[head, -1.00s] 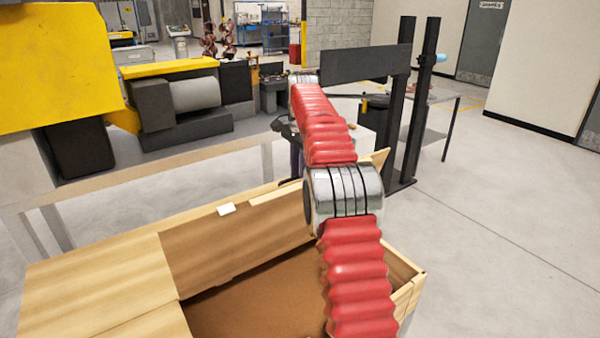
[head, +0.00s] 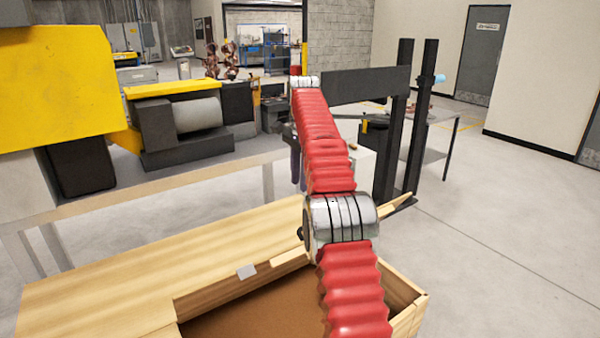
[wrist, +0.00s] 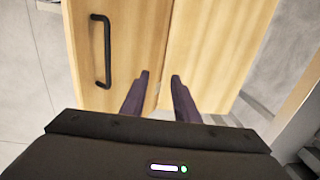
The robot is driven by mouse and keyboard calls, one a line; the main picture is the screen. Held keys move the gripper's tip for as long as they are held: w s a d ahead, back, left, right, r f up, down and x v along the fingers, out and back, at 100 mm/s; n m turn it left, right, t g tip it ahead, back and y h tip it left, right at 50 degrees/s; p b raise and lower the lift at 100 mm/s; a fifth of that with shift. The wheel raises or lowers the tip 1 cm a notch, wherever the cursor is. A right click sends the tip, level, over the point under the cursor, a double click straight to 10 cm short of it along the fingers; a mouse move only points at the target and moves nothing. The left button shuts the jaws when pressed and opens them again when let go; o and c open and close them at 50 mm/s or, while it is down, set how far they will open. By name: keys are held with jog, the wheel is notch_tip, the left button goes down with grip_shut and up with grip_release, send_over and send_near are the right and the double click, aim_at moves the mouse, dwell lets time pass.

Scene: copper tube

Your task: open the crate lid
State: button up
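The wooden crate (head: 90,295) fills the lower part of the head view. Its right part is open on top and shows a brown inside (head: 260,315). A pale wooden flap (head: 396,208) sticks out at its far right, behind my arm. In the wrist view two wooden panels meet at a seam. The left panel (wrist: 137,40) carries a black bar handle (wrist: 106,50). My gripper (wrist: 160,76) has its two dark purple fingers apart, over the seam and right of the handle. I see nothing held between them; contact with the wood cannot be told.
A pale rail frame (head: 150,185) runs behind the crate. A yellow and grey machine (head: 190,110) stands beyond it at the left. A black post frame (head: 390,120) and a table (head: 440,115) stand at the back right. The floor (head: 510,230) at the right is clear.

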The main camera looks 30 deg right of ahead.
notch_tip(320, 180, up, 2)
dwell(0.5)
jog(key=shift+s, duration=0.1)
dwell(0.7)
